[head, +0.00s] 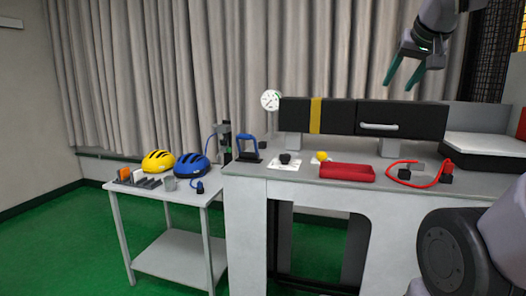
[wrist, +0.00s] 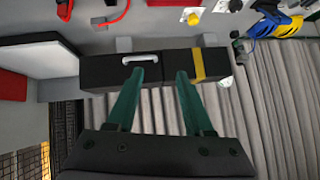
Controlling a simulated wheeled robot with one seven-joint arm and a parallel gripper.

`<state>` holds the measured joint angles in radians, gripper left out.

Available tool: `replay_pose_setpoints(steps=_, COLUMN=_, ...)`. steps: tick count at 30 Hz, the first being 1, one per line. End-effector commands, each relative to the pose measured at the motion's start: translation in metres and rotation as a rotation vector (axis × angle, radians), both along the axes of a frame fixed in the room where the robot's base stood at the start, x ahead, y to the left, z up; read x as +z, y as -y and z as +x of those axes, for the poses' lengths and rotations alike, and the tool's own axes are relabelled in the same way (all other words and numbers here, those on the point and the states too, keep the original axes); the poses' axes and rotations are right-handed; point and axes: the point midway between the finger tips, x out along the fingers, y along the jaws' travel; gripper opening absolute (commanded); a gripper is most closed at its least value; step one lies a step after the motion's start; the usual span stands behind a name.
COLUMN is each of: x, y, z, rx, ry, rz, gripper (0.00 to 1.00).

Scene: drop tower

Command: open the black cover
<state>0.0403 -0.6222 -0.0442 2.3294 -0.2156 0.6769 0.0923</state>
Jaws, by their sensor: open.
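The black cover (head: 425,119) is the right-hand section of a long black box on the workbench and carries a pale bar handle (head: 379,127). The cover (wrist: 105,72) and its handle (wrist: 141,59) also show in the wrist view. The cover looks closed, flush with the section beside it. My gripper (head: 400,84) is open and empty, above the box in the head view. In the wrist view its green fingers (wrist: 160,73) point toward the box, the left fingertip just below the handle in the picture. The fingers hide part of the box front.
The box's left section has a yellow band (head: 316,115) and a round white gauge (head: 270,100). A red block (head: 347,171), a red cable (head: 404,164) and small knobs lie in front on the bench. A white-topped black block (head: 488,146) stands right. A curtain hangs behind.

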Motion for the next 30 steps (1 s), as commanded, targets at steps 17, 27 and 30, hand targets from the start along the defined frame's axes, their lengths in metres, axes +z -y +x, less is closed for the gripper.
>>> replay_pose_setpoints(steps=17, x=-0.08, y=-0.069, z=-0.078, rx=0.077, ry=-0.222, rz=0.226, gripper=0.52)
replay_pose_setpoints(steps=27, x=-0.087, y=0.02, z=0.055, rx=0.154, ry=0.036, rz=-0.225, gripper=0.52)
replay_pose_setpoints(steps=30, x=-0.09, y=0.05, z=0.093, rx=0.191, ry=0.114, rz=-0.407, gripper=0.52)
